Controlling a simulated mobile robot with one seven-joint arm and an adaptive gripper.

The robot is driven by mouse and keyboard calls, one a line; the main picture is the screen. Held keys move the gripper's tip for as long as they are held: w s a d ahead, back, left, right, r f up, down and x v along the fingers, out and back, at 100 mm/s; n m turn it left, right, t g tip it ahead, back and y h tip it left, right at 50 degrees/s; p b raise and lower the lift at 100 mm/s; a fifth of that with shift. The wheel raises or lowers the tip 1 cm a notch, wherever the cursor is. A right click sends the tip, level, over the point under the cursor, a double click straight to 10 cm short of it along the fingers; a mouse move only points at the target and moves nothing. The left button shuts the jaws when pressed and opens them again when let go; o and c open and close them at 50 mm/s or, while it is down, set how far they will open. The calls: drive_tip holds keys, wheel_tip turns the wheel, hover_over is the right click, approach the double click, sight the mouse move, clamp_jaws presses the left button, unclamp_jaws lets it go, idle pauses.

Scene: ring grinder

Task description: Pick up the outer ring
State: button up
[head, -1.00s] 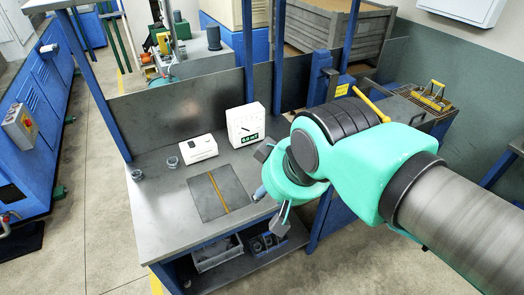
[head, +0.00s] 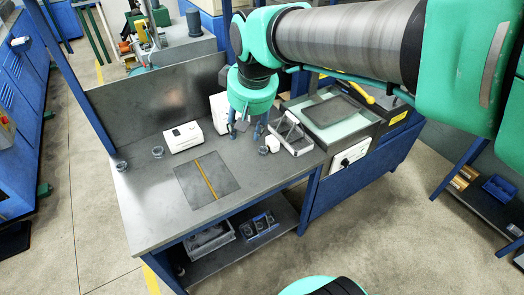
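Two small dark grey ring-shaped parts lie on the grey workbench (head: 150,222), one ring (head: 121,165) near its left edge and another ring (head: 158,152) just right of it. I cannot tell which of them is the outer ring. My gripper (head: 246,131) points down over the right part of the bench, well to the right of both rings. Its fingers are spread apart and it looks open. No ring shows between the fingers, though the view there is small and cluttered.
A white box (head: 184,138) stands behind a dark square mat (head: 207,181) with a yellow strip. A white gauge box (head: 219,112) is partly hidden behind my gripper. A grey metal frame (head: 290,134) and a small pale item (head: 272,144) stand right of the gripper. The bench's front left is clear.

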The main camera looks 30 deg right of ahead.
drive_tip(key=w+d+f+g, duration=0.1)
drive_tip(key=w+d+f, duration=0.3)
drive_tip(key=w, duration=0.5)
drive_tip(key=g+b, duration=0.1)
drive_tip(key=g, duration=0.2)
hover_over(263, 147)
drive_tip(key=s, duration=0.1)
wheel_tip(263, 147, down, 24)
drive_tip(key=shift+s+a+n, duration=0.25)
drive_tip(key=shift+a+n, duration=0.05)
drive_tip(key=shift+a, duration=0.05)
drive_tip(key=shift+f, duration=0.15)
drive_tip(key=shift+f+b, duration=0.95)
drive_tip(key=shift+f, duration=3.25)
drive_tip(key=shift+a+f+b, duration=0.1)
drive_tip(key=shift+f+b, duration=0.65)
drive_tip(key=shift+f, duration=1.9)
